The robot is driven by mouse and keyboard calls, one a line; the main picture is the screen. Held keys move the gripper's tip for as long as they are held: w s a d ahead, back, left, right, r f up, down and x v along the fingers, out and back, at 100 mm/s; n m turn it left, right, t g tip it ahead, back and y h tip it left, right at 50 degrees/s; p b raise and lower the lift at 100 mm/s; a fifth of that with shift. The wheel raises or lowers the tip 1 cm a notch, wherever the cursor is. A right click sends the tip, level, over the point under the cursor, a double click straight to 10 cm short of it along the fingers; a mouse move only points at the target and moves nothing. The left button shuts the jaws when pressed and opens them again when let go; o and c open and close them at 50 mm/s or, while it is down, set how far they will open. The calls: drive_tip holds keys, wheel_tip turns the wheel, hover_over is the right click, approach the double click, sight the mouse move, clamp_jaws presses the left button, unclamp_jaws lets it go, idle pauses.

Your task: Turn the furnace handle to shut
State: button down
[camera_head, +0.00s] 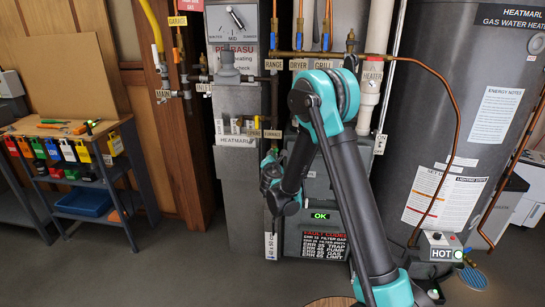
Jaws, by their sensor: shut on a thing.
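The FURNACE tag (272,134) hangs on a vertical pipe right of the grey HEATMARL unit (238,175). A small yellow lever (257,122) stands upright just left of and above this tag. My gripper (268,165) is at the end of the teal and dark arm, just below the tag and close to the pipe. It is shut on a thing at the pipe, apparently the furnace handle. My wrist hides most of the fingers and the gripped part, so the handle's angle cannot be told.
A grey water heater (455,120) with a HOT box (440,247) stands at the right. RANGE, DRYER and GRILL valves line a horizontal pipe (340,55) above my arm. A workbench (60,128) with tools and coloured bins is at the left. The floor (190,265) at centre left is clear.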

drive_tip(key=m, duration=0.4)
drive_tip(key=shift+t+y, duration=0.3)
drive_tip(key=m, duration=0.4)
drive_tip(key=shift+f, duration=0.1)
drive_tip(key=c, duration=1.4)
unclamp_jaws()
drive_tip(key=shift+c, duration=0.2)
drive_tip(key=shift+d, duration=0.2)
